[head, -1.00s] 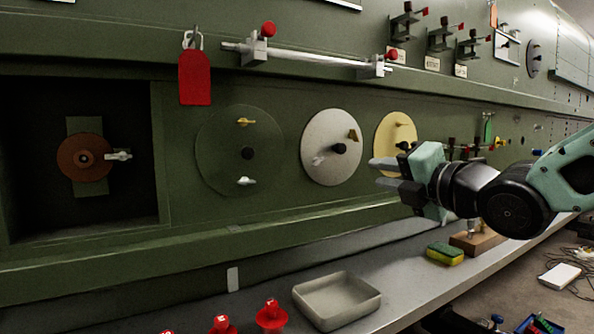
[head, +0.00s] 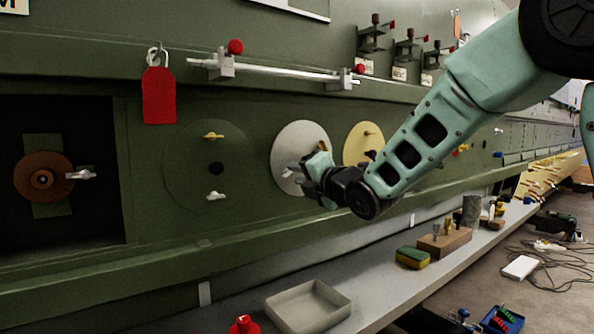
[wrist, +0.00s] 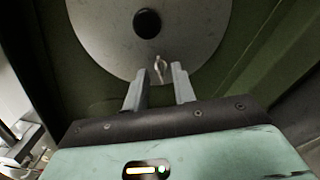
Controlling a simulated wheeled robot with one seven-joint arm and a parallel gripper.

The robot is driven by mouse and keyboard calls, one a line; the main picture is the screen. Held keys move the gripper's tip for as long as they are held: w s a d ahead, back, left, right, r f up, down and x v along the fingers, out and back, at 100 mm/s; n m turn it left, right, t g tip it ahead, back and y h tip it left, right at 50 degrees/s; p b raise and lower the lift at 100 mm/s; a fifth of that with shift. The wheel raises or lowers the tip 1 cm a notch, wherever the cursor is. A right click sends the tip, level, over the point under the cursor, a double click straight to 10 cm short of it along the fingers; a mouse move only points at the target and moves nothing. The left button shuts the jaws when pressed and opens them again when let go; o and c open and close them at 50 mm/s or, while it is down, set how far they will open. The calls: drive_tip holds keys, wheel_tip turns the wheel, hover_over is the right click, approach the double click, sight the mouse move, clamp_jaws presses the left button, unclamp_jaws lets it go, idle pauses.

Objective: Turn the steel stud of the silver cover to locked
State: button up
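The silver cover (head: 296,133) is a round disc on the green panel, and its lower part is behind my gripper in the head view. In the wrist view the silver cover (wrist: 95,30) fills the top, with a black knob (wrist: 147,23) at its middle. The steel stud (wrist: 159,67) is a small wing near the cover's lower edge. My gripper (wrist: 159,88) is open, its two fingers apart just below and to either side of the stud. I see no clear contact. In the head view my gripper (head: 298,172) is in front of the cover's lower part.
A green cover (head: 180,170) with yellow and steel studs is to the left, a yellow cover (head: 362,137) to the right. A red tag (head: 159,95) hangs above. The shelf below holds a grey tray (head: 308,308), a sponge (head: 413,257) and a wooden block (head: 445,241).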

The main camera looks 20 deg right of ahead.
drive_tip(key=shift+w+a, duration=0.2)
drive_tip(key=shift+w, duration=0.45)
clamp_jaws()
drive_tip(key=shift+f, duration=0.1)
drive_tip(key=m+b, duration=0.3)
drive_tip(key=m, duration=0.5)
drive_tip(key=m+b, duration=0.4)
drive_tip(key=m, duration=0.5)
drive_tip(key=shift+f+m+b, duration=0.2)
drive_tip(key=shift+m+b, duration=0.1)
drive_tip(key=shift+a, duration=0.1)
